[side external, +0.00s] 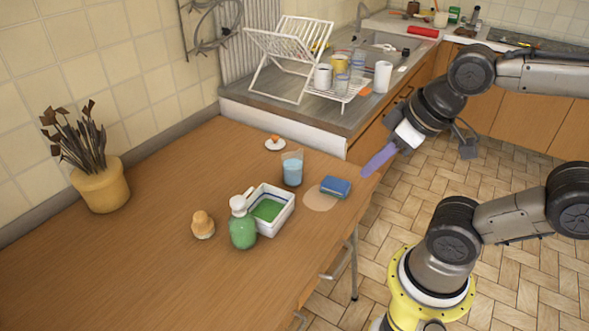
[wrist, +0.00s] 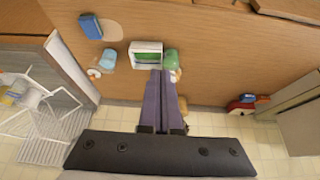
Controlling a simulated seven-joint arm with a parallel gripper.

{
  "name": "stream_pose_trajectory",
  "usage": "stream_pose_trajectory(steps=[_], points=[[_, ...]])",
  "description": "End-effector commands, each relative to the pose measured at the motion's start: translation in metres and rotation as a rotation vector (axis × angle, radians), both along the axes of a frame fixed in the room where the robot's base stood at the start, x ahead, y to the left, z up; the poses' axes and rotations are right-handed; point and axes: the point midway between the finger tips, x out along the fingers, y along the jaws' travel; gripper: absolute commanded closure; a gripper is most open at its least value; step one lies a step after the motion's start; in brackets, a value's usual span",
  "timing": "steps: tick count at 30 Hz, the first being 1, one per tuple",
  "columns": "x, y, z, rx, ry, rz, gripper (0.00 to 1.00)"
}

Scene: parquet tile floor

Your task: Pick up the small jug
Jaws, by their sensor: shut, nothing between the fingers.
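A clear glass vessel with pale blue contents (side external: 292,171), which looks like the small jug, stands upright on the wooden table (side external: 130,255). In the wrist view a pale blue shape (wrist: 108,59), likely the same vessel, lies left of the white dish. A green rounded bottle with a white top (side external: 243,230) stands in front of the dish; I cannot rule it out as the jug. My gripper (side external: 366,173) is shut and empty, above and beyond the table's right edge, apart from everything. Its purple fingers (wrist: 161,74) are together in the wrist view.
A square white dish with green contents (side external: 285,201) touches or nearly touches the bottle. A blue sponge (side external: 336,187) lies on a beige disc (side external: 318,201). The front table area is clear.

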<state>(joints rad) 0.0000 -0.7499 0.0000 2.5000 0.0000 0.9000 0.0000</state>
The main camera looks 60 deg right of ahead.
Motion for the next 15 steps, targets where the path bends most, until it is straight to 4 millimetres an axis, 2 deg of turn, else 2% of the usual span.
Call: stream_pose_trajectory(steps=[14,15], points=[[0.0000,0.0000,0.0000,0.000,0.000,0.000,1.00],[0.0000,0.0000,0.0000,0.000,0.000,0.000,0.93]])
